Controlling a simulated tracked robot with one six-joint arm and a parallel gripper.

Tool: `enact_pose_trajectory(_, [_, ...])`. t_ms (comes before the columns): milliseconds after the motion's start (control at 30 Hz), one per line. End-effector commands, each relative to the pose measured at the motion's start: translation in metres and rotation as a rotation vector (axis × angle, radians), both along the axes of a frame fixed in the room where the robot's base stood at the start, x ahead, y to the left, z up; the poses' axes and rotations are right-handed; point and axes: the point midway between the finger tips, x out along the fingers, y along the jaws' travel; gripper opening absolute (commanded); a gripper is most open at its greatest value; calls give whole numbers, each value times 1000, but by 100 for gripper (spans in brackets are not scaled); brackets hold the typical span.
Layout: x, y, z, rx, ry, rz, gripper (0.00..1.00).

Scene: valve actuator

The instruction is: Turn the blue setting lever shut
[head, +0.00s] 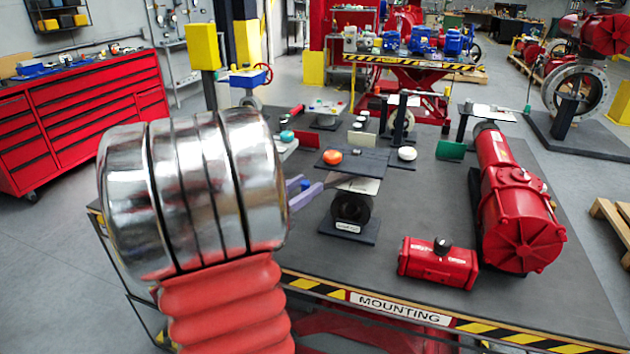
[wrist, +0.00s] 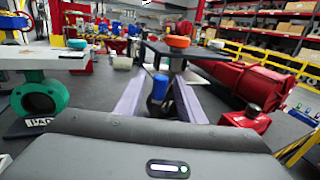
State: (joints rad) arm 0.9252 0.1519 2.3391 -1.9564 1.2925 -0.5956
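The blue setting lever (wrist: 160,87) shows in the wrist view as a short blue piece between the two pale purple fingers of my gripper (wrist: 163,76). The fingers are apart, with a narrow gap seeming to show on each side of the blue. In the head view my gripper (head: 314,187) reaches in from the left, beside a small dark valve (head: 351,208) on a plate. A bit of blue (head: 304,184) shows at the fingers there. A dark square top with an orange knob (head: 332,157) sits above the valve. My arm hides part of the bench; contact with the lever cannot be told.
A small red actuator (head: 438,262) and a large red actuator (head: 517,212) lie right of the valve on the dark bench (head: 400,222). A white knob (head: 407,153) stands behind it. A green valve (wrist: 38,97) is at left in the wrist view.

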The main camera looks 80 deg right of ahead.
Motion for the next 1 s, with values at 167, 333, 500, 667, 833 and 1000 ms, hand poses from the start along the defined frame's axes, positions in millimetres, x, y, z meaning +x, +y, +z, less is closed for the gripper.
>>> enact_pose_trajectory(167, [-12,-21,0,1,0,-4,35])
enact_pose_trajectory(333, [-18,-37,0,1,0,-2,35])
enact_pose_trajectory(500, [-20,-42,0,0,0,1,35])
enact_pose_trajectory(667, [-20,-42,0,0,0,1,35])
enact_pose_trajectory(833, [-20,-42,0,0,0,1,28])
enact_pose_trajectory(1000, [-20,-42,0,0,0,1,16])
